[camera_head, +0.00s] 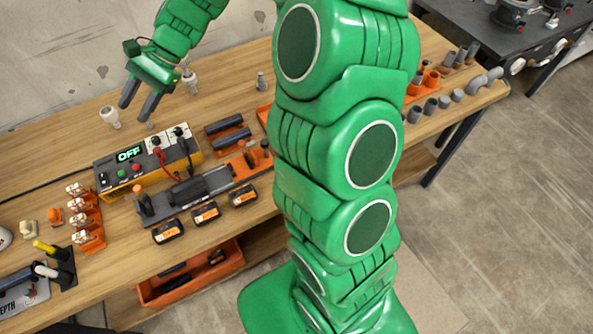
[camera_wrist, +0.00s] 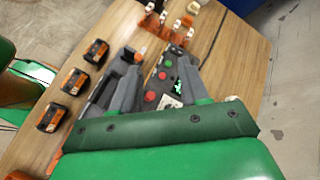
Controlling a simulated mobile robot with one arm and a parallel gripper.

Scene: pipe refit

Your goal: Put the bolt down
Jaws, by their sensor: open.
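My gripper (camera_head: 136,109) is open over the back of the workbench, fingers pointing down. In the wrist view my gripper (camera_wrist: 158,62) shows its two fingers spread, with nothing held between them. A small grey upright piece (camera_head: 261,81) that looks like a bolt stands on the bench right of my gripper. Two pale, knobbed pieces also stand near my gripper, one to its left (camera_head: 110,117) and one to its right (camera_head: 190,82). I cannot tell for sure which piece is the bolt.
A power box (camera_head: 129,155) reading "OFF" lies just in front of my gripper. Several battery packs (camera_head: 206,212) line the front edge. An orange rack (camera_head: 88,240) stands left, and grey pipe fittings (camera_head: 445,102) right. Bare wood (camera_head: 50,150) lies at the back left.

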